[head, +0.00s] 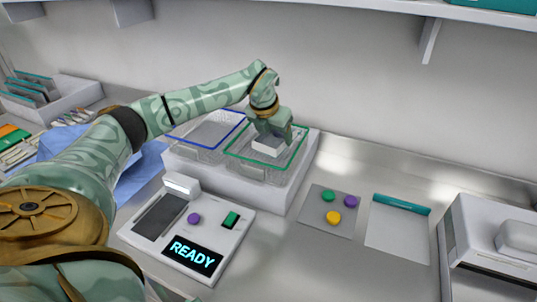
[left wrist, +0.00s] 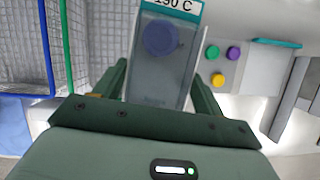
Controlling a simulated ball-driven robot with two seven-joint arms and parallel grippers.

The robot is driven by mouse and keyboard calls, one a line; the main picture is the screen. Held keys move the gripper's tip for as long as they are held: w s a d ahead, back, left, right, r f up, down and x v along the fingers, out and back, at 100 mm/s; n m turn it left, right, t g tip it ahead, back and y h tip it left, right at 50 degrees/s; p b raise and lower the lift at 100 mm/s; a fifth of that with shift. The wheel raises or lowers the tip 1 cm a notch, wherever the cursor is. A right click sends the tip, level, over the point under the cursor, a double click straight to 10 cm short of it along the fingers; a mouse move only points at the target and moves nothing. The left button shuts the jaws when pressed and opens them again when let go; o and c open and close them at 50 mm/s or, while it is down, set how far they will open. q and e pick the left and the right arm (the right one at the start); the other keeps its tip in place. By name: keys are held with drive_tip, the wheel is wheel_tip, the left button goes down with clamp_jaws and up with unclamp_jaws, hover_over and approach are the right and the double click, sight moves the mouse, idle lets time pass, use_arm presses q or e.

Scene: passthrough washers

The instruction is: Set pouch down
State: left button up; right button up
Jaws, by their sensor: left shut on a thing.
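My left gripper (head: 275,130) points down over the green-rimmed wire basket (head: 232,153) in the head view. It is shut on a pouch (left wrist: 160,85), a greyish see-through packet with a round blue-purple disc inside. A white label at its far end is partly cut off by the frame and ends in "C". In the head view the pouch (head: 268,147) shows as a pale shape below the fingers, within the outline of the green rim. I cannot tell whether it touches the basket floor. My right gripper is not in view.
A blue-rimmed basket (head: 208,132) stands left of the green one on the same white unit. In front is a panel reading "READY" (head: 192,253). To the right are a grey plate (head: 328,213) with three coloured discs, a teal-edged sheet (head: 398,230) and a pale box (head: 490,240).

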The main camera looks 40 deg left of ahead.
sight(265, 140)
use_arm(q)
drive_tip(key=shift+w+a+f+n, duration=0.1)
drive_tip(key=shift+a+f+n, duration=0.2)
drive_tip(key=shift+a+n, duration=0.4)
drive_tip(key=shift+y, duration=0.3)
wheel_tip(265, 140, down, 5)
drive_tip(key=shift+r+b, duration=0.1)
drive_tip(key=shift+b, duration=0.25)
wheel_tip(265, 140, down, 4)
drive_tip(key=shift+f+b, duration=0.2)
drive_tip(key=shift+b, duration=0.1)
drive_tip(key=o, duration=1)
drive_tip(key=shift+r, duration=0.1)
drive_tip(key=p+v, duration=0.1)
drive_tip(key=v, duration=1.1)
drive_tip(key=shift+w+p, duration=0.15)
drive_tip(key=shift+p, duration=0.25)
drive_tip(key=shift+r, duration=0.1)
